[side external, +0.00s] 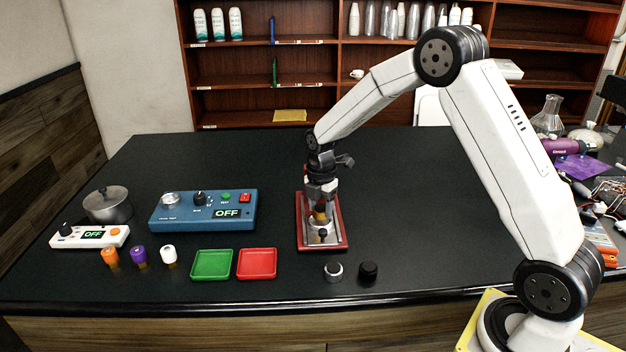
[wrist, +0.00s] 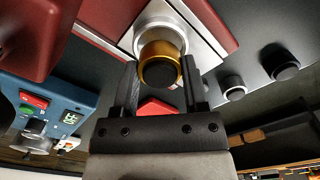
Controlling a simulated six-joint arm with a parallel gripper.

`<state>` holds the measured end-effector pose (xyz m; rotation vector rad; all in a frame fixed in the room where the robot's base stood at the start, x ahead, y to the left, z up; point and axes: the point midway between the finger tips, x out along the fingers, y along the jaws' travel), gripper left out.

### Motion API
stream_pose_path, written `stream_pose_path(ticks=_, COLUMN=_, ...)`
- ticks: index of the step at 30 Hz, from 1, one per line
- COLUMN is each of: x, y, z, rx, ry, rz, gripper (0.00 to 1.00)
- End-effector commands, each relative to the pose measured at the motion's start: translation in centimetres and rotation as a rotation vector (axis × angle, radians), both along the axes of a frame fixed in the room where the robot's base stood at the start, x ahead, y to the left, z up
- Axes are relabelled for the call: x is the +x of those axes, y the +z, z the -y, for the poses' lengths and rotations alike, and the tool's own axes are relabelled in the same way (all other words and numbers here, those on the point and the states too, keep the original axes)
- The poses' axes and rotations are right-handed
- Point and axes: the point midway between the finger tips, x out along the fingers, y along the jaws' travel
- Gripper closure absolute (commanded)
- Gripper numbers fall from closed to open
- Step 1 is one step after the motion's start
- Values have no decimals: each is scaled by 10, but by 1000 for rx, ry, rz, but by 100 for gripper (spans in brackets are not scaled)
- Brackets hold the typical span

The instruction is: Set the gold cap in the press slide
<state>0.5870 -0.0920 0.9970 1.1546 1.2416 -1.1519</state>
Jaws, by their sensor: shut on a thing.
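My gripper (side external: 320,208) points down over the red-framed press (side external: 341,238) and is shut on the gold cap (side external: 320,218). In the wrist view, the gold cap (wrist: 160,68) sits between my gripper's two dark fingers (wrist: 160,75), its dark round end facing the camera. Behind it is a silver ring (wrist: 157,32) on the press's pale metal plate (wrist: 203,42). The cap overlaps this ring; I cannot tell whether it touches it or is seated. A small black knob (side external: 322,235) stands at the front of the press.
A silver-rimmed knob (side external: 333,270) and a black knob (side external: 368,271) stand in front of the press. Left are red (side external: 257,276) and green (side external: 211,277) trays, small coloured caps (side external: 139,255), and a blue device (side external: 180,214) reading OFF. The counter right of the press is clear.

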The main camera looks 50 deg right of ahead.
Motion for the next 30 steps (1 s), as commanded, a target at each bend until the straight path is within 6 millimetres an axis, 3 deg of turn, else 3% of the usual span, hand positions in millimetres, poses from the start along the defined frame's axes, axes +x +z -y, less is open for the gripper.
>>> stream_pose_path(ticks=30, x=0, y=-11, z=0, rx=0, ry=0, rz=0, gripper=100)
